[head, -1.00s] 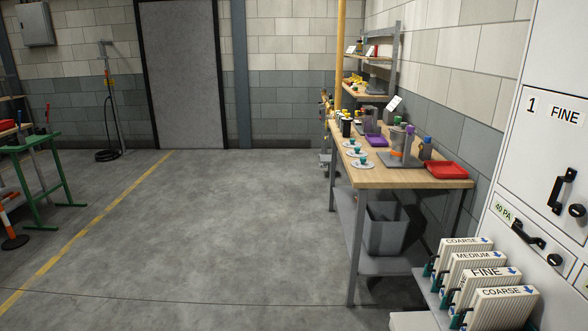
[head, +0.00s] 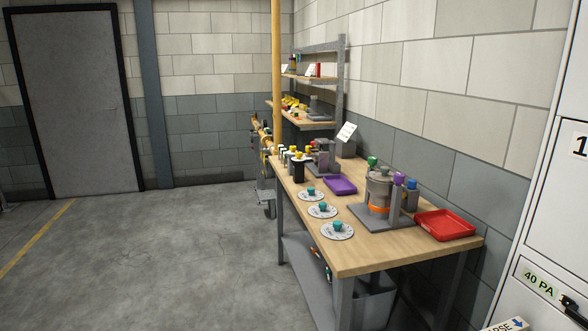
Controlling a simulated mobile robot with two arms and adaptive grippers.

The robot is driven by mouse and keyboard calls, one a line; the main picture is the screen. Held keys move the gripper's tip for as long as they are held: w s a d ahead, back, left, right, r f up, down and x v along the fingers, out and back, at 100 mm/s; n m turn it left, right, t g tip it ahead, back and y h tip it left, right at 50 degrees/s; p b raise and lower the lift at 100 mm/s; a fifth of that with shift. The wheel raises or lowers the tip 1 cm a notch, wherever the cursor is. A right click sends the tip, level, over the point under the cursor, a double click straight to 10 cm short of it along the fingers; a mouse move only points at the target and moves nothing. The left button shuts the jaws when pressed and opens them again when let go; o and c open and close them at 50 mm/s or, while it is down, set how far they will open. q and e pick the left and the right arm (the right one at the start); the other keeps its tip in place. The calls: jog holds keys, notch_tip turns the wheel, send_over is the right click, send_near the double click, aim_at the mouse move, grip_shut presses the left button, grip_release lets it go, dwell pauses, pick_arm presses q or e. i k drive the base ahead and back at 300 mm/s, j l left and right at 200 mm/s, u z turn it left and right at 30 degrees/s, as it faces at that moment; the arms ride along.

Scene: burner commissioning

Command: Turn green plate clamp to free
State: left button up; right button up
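A grey fixture (head: 378,190) with a round body and an orange band (head: 378,210) stands on the wooden workbench (head: 400,245) at the right. A green knob (head: 372,161) shows at the top back of this fixture. It may be the green plate clamp, but it is too small to tell, and its turned position cannot be read. Purple (head: 399,179) and blue (head: 411,184) caps stand at the fixture's right. Neither of my grippers is in view.
Three white discs with teal knobs (head: 337,230) lie along the bench's left edge. A purple tray (head: 341,186) and a red tray (head: 445,225) flank the fixture. White cabinets (head: 555,215) stand at the right. The floor (head: 160,265) left of the bench is clear.

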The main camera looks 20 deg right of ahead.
aim_at(372, 160)
jog(key=i+z, duration=0.15)
jog(key=i, duration=0.45)
jog(key=i+j+z, duration=0.1)
jog(key=i, duration=0.5)
jog(key=i+j+z, duration=0.15)
jog(key=i, duration=0.45)
jog(key=i+j+z, duration=0.2)
jog(key=i+z, duration=0.3)
jog(key=i+j+z, duration=0.25)
jog(key=j+z, duration=0.25)
jog(key=i+j+z, duration=0.3)
jog(key=z, duration=0.2)
jog(key=i+j+z, duration=0.15)
jog(key=j+z, duration=0.3)
jog(key=j, duration=0.2)
